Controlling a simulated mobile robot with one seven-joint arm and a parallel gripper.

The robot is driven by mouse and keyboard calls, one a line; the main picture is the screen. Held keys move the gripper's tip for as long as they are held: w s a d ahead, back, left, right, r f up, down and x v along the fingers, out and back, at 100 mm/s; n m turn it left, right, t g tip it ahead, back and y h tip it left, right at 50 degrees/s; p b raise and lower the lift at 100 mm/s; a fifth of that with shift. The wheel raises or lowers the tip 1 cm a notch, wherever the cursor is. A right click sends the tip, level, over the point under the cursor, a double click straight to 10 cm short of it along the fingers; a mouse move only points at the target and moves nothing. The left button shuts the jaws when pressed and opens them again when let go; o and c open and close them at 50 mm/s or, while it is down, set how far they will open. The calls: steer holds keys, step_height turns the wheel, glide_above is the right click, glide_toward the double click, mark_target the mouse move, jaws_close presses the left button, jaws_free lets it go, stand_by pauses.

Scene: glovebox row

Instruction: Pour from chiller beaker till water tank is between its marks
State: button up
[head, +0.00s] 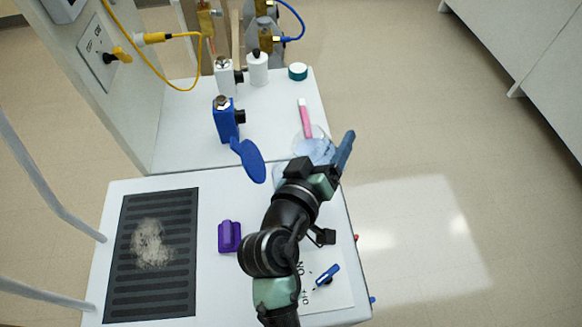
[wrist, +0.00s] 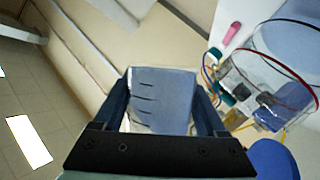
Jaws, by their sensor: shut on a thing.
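My gripper (wrist: 162,104) is shut on a pale blue-grey beaker (wrist: 160,88) with dark graduation marks. In the head view the gripper is at centre, and the beaker (head: 317,152) is partly hidden by my wrist and finger. The wrist view is rolled sideways, and the beaker appears tilted. A clear cylinder, apparently the water tank (wrist: 278,68), stands to the right in the wrist view, with a dark ring and a red ring around it. Blue shows through it, but I cannot tell the level against the rings. No stream is visible.
A blue disc (head: 251,161) sticks up beside my gripper. A purple block (head: 229,237) and dark mat (head: 150,260) lie in front. Open floor (head: 430,220) is right.

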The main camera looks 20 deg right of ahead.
steer(key=shift+w+a+r+n+h, duration=0.1)
steer(key=shift+r+n+h, duration=0.35)
steer(key=shift+n, duration=0.25)
stand_by(1.9)
steer(key=shift+f+n+h, duration=0.2)
steer(key=shift+n+h, duration=0.05)
steer(key=shift+n, duration=0.55)
stand_by(1.6)
steer(key=shift+r+n+t+h, duration=0.3)
steer(key=shift+r+n, duration=0.2)
steer(key=shift+n, duration=0.2)
stand_by(2.3)
